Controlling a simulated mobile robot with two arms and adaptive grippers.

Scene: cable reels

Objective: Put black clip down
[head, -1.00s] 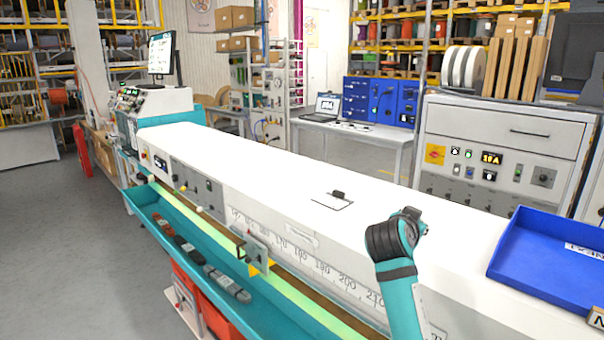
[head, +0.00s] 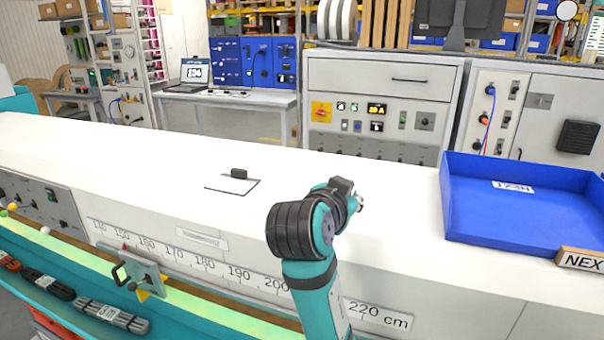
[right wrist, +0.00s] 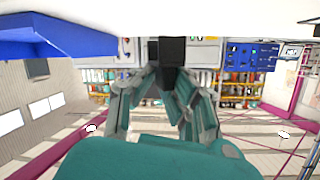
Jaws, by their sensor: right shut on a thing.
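My right gripper (right wrist: 170,72) has its fingers closed on a black clip (right wrist: 172,50), which shows as a dark block between the fingertips in the right wrist view. In the head view, one of my arms reaches up in front of the white bench; its gripper is mostly hidden behind the wrist, and I cannot make out the held clip there. Another small black piece (head: 239,174) sits on the edge of a thin outlined rectangle on the white bench top (head: 120,150), left of this arm. My left gripper is not in view.
A blue tray (head: 520,205) marked NEXT stands on the right of the bench. A metal stop with a handle (head: 138,274) is on the front length scale. Dark cable bundles (head: 110,318) lie in the teal trough below. The bench top around the rectangle is clear.

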